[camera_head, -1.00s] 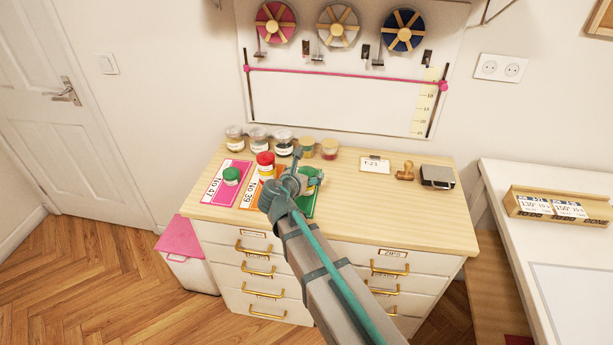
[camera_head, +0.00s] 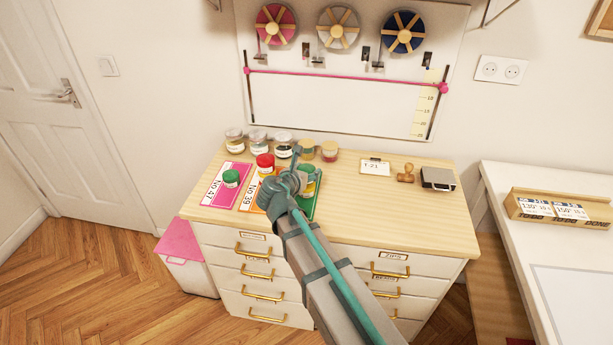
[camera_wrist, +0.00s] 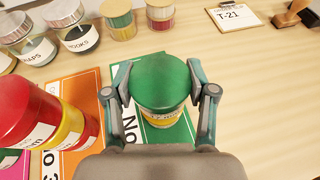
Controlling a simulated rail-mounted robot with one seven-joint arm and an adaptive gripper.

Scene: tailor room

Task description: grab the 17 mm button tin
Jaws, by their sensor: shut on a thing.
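A tin with a green lid (camera_wrist: 163,82) and a partly hidden, hard-to-read label is between my gripper's fingers (camera_wrist: 165,88) in the wrist view. The fingers are shut on its sides, at the lid. The tin is over the green card (camera_wrist: 130,122); whether it touches the card cannot be told. In the head view my gripper (camera_head: 297,172) is low over the dresser top, and the green tin (camera_head: 310,172) shows partly behind it.
Red tins (camera_wrist: 40,108) stand close on the left by the orange card (camera_wrist: 85,92). Another green-lidded tin (camera_head: 231,178) is on the pink card (camera_head: 214,194). Jars (camera_head: 258,140) line the back. The dresser top (camera_head: 400,215) is clear at the right front.

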